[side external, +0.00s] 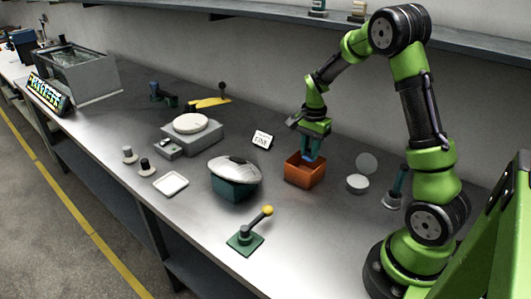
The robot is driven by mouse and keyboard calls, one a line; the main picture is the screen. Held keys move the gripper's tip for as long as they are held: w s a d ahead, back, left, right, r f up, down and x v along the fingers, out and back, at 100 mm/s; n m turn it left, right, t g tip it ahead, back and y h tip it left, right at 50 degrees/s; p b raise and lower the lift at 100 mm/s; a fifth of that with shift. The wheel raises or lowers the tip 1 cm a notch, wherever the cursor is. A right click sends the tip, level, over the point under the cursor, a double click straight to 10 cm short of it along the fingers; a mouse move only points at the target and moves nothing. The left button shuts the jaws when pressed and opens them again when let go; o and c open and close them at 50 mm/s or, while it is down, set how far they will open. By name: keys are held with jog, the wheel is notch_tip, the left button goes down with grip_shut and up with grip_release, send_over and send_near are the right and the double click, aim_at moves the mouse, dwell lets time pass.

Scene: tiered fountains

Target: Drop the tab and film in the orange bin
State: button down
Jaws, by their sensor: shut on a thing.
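The orange bin (304,175) is an open square box standing on the metal bench, right of centre. My gripper (312,157) points down over the bin, with its blue-green fingertips at or just inside the opening. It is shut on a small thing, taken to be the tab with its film. The tab and film are too small and hidden by the fingers and bin wall to make out.
A small white round pot (357,184) with a pale disc (366,163) behind it stands right of the bin. A silver domed piece on a teal block (234,187) stands close left. A white sign (262,140) stands behind. A yellow-knobbed lever (248,236) is in front.

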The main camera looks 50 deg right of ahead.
jog(key=shift+f, duration=0.1)
jog(key=c, duration=0.8)
grip_release()
notch_tip(320, 180, up, 17)
jog(key=shift+f, duration=0.1)
jog(key=s+a+n+t, duration=0.2)
jog(key=s+a+n, duration=0.2)
jog(key=a, duration=0.3)
jog(key=s+a+n+t+y, duration=0.1)
jog(key=s+a+n+t, duration=0.1)
jog(key=s+a+n, duration=0.2)
jog(key=s+a+r+n+t+y, duration=0.1)
jog(key=s+a+n+t, duration=0.2)
jog(key=a+n, duration=0.3)
jog(key=shift+s+a, duration=0.25)
jog(key=shift+a, duration=0.6)
jog(key=shift+s+a, duration=0.2)
jog(key=shift+a, duration=0.65)
jog(key=shift+s+a, duration=0.25)
jog(key=shift+a, duration=0.6)
